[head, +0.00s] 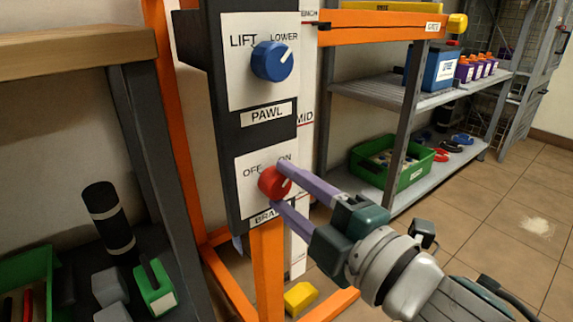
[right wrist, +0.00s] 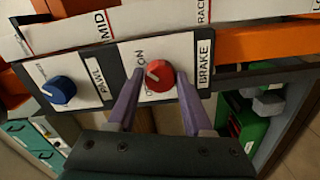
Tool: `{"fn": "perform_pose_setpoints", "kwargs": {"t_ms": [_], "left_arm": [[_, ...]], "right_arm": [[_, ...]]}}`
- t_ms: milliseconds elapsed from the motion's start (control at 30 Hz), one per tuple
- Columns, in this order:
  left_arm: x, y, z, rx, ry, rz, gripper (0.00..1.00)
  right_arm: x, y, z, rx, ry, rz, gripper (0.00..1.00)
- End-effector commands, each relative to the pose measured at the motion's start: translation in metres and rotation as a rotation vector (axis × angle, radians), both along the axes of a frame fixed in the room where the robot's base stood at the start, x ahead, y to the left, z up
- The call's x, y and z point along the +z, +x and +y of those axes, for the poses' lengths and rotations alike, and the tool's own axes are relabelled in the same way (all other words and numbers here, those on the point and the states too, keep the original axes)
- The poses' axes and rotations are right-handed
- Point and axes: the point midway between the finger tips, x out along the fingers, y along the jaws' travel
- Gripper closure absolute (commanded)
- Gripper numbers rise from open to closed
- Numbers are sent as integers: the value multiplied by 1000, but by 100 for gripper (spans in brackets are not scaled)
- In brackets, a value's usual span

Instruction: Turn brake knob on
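The round red brake knob (head: 270,184) sits on the lower white plate (head: 245,190) of a dark panel, below the OFF and ON marks. In the right wrist view the red knob (right wrist: 160,78) has a short white pointer line towards the upper left; I cannot tell its exact setting. My right gripper (head: 279,185) has its two purple fingers on either side of the knob. In the right wrist view the fingers (right wrist: 158,78) are apart, with narrow gaps beside the knob; contact is not clear. My left gripper is not in view.
The blue pawl knob (head: 272,61) is above on the same panel, its pointer towards LOWER. An orange post (head: 268,270) stands below the panel. Shelves with a green bin (head: 380,168) are at the right. A wood-topped bench (head: 75,50) is at the left.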

Motion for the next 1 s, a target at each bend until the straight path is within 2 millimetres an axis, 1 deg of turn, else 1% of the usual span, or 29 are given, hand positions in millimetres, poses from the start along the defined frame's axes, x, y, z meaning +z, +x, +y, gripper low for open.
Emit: {"fn": "perform_pose_setpoints", "kwargs": {"t_ms": [33,200,233,467,567,667,800,1000], "left_arm": [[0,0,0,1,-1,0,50],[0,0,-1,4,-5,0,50],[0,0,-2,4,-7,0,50],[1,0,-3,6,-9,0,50],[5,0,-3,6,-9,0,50],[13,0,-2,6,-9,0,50],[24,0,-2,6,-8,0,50],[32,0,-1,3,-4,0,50]], "right_arm": [[0,0,0,0,1,-1,42],[0,0,0,0,-2,-1,23],[0,0,0,0,-2,-1,21],[0,-1,0,-1,-3,-1,21],[1,-6,-5,-1,-4,2,21],[2,-19,-14,-2,-5,3,21],[3,-43,-31,-1,-5,3,21],[1,-71,-51,0,-4,1,21]]}}
